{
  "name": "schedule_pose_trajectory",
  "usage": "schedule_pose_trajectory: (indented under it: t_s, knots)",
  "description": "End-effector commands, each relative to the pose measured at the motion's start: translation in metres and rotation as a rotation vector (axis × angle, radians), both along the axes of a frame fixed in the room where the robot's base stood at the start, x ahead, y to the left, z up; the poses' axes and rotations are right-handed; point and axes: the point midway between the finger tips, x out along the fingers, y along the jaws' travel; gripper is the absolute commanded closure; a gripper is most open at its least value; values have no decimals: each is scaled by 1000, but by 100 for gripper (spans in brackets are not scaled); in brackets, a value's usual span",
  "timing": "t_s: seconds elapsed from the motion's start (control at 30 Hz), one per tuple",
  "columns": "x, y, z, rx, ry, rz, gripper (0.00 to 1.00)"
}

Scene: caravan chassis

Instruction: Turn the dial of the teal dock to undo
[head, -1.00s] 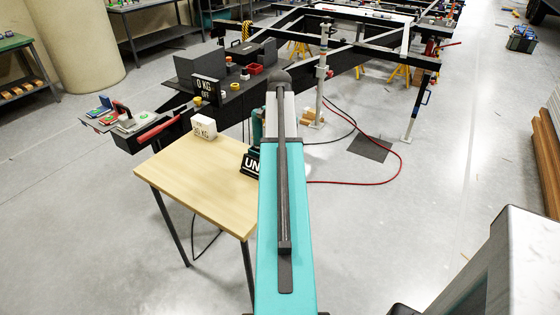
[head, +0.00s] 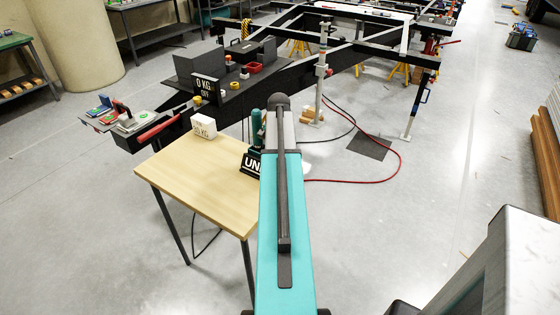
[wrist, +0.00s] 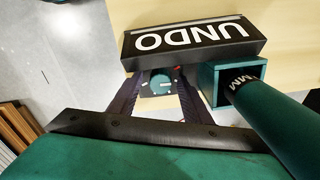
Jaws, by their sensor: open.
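The black sign reading UNDO (wrist: 190,38) stands on the wooden table, upside down in the wrist view; in the head view its start shows beside my arm (head: 250,163). The teal dock (wrist: 212,82) is a square holder by the sign, with a teal cylinder (wrist: 285,115) marked MM standing in it. A round teal part (wrist: 161,85), probably the dial, shows between my fingers, with a small red mark near it. My gripper (wrist: 161,76) is open, its dark fingers on either side of that part. I cannot tell whether they touch it. In the head view my arm hides the gripper.
The wooden table (head: 195,180) has clear space left of the sign. A white block marked KG (head: 203,126) stands near its back edge. Behind it is the black chassis (head: 345,68) with a display reading 0 KG OFF (head: 207,89). A red cable (head: 385,174) lies on the floor.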

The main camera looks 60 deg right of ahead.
Motion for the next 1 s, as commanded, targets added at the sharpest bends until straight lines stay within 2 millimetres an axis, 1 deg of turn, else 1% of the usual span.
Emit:
schedule_pose_trajectory:
  t_s: [0.1,0.13,0.27,0.3,0.37,0.63,1.0]
  knots:
    - [0,0,0,0,0,0,56]
    - [0,0,0,0,0,0,59]
    - [0,0,0,0,0,1,81]
    - [0,0,0,0,0,1,88]
    - [0,0,0,0,0,1,97]
    - [0,1,1,0,1,37,97]
    - [1,0,1,0,1,250,97]
